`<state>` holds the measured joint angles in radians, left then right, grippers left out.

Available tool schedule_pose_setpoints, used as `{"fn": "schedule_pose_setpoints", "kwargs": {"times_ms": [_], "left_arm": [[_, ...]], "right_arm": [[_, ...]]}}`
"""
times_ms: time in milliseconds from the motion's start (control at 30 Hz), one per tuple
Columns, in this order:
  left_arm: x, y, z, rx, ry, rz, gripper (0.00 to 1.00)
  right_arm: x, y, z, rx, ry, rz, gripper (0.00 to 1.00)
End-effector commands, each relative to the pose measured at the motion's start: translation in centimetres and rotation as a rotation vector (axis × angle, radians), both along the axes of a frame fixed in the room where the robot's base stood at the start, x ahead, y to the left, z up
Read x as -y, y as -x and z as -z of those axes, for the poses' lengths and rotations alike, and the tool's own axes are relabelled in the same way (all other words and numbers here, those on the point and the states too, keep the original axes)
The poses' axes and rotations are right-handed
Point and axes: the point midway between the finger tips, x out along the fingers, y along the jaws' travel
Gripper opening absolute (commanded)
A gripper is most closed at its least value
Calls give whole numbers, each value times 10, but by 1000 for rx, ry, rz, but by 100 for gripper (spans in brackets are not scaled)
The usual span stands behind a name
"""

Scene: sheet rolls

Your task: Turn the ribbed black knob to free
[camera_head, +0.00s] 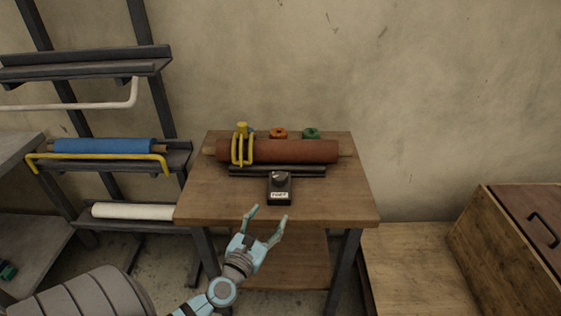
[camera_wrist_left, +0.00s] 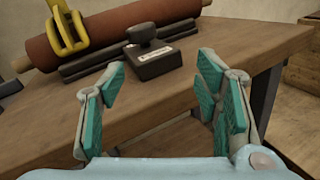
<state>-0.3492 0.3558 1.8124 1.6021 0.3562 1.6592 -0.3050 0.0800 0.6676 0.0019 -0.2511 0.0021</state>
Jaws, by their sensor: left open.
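The black knob (camera_head: 279,180) sits on top of a small dark box (camera_head: 279,198) with a white label on its front, on the wooden table (camera_head: 340,208). The label's writing is too small to read. In the left wrist view the knob (camera_wrist_left: 141,34) stands ahead, beyond the fingertips. My left gripper (camera_head: 264,211) is open and empty in front of the table's near edge, short of the box. In the left wrist view its two teal-padded fingers (camera_wrist_left: 158,75) are spread wide with nothing between them. My right gripper is not in view.
Behind the box lies a red-brown roll (camera_head: 295,151) on a dark cradle, with a yellow clamp (camera_head: 242,147) at its left. Orange (camera_head: 279,133) and green (camera_head: 312,133) pieces sit behind. A rack with a blue roll (camera_head: 105,146) stands left; a wooden chest (camera_head: 515,235) stands right.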

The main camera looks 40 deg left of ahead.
Motion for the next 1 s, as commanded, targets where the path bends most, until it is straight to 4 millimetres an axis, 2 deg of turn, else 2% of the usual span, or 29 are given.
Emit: {"fn": "schedule_pose_setpoints", "kwargs": {"times_ms": [33, 100, 267, 500, 700, 800, 1000], "left_arm": [[-8, 0, -22, 39, 106, -35, 58], [-17, -1, -29, 76, 210, -70, 58], [-26, -23, -25, 84, 231, -75, 58], [-46, -85, -24, 83, 229, -75, 58], [-59, -122, -21, 79, 228, -74, 58], [-62, -132, -22, 79, 227, -73, 58], [-63, -136, -23, 78, 226, -72, 58]], "right_arm": [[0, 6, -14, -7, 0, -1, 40], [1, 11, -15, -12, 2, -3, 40], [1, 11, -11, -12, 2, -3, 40], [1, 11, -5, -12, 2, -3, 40], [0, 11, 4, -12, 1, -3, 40], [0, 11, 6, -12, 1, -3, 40], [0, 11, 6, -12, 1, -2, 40]]}}
